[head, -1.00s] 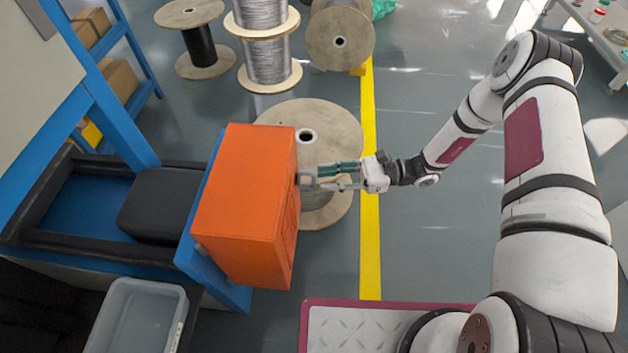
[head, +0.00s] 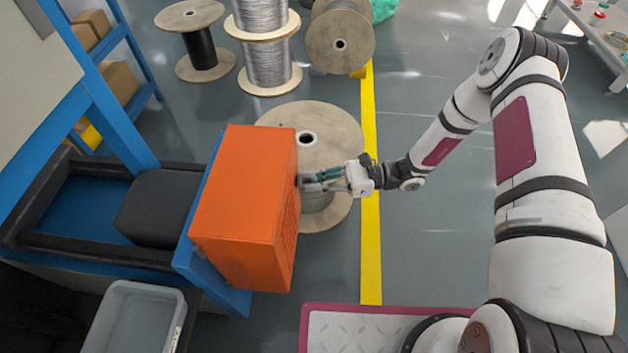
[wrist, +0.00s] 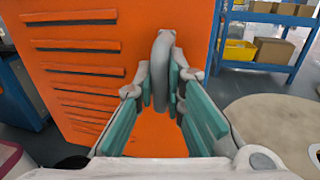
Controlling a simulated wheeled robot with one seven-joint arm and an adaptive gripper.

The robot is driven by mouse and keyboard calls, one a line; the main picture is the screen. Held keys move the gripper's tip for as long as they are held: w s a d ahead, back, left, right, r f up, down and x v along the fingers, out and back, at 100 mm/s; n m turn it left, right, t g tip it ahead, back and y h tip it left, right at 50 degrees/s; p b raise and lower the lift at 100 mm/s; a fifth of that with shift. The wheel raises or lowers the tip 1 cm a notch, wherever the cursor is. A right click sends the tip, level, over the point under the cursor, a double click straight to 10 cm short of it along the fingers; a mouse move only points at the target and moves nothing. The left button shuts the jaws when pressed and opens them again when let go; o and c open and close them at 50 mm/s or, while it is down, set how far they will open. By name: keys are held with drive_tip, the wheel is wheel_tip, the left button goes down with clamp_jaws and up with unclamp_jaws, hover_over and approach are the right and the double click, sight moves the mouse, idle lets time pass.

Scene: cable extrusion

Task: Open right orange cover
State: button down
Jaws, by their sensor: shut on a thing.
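The orange cover (head: 243,200) is a box-shaped housing on the blue machine frame, and it looks closed. In the wrist view its slotted orange face (wrist: 80,75) fills the left and middle. A grey handle (wrist: 162,70) stands out from that face near its right edge. My gripper (head: 306,182) is at the right side of the cover in the head view. In the wrist view its green-padded fingers (wrist: 162,100) are on both sides of the handle and shut on it. The handle is mostly hidden in the head view.
A large wooden cable reel (head: 335,135) stands on the floor behind my gripper. More reels (head: 265,50) stand farther back. A grey bin (head: 135,320) is at the lower left. The floor right of the yellow line (head: 371,230) is open.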

drive_tip(key=shift+r+m, duration=0.1)
drive_tip(key=shift+m, duration=0.2)
drive_tip(key=m+y, duration=0.1)
drive_tip(key=m, duration=0.3)
drive_tip(key=shift+w, duration=0.1)
drive_tip(key=m, duration=0.5)
drive_tip(key=shift+w+t+y+p, duration=0.1)
drive_tip(key=shift+t+y+p, duration=0.2)
drive_tip(key=shift+t+p, duration=0.1)
drive_tip(key=m+t, duration=0.1)
drive_tip(key=m, duration=0.4)
drive_tip(key=shift+y, duration=0.4)
drive_tip(key=shift+w+m+t+p, duration=0.1)
drive_tip(key=shift+m+t+p, duration=0.4)
drive_tip(key=shift+m, duration=1.6)
drive_tip(key=shift+m+t, duration=0.3)
drive_tip(key=shift+t, duration=0.1)
drive_tip(key=shift+d, duration=0.1)
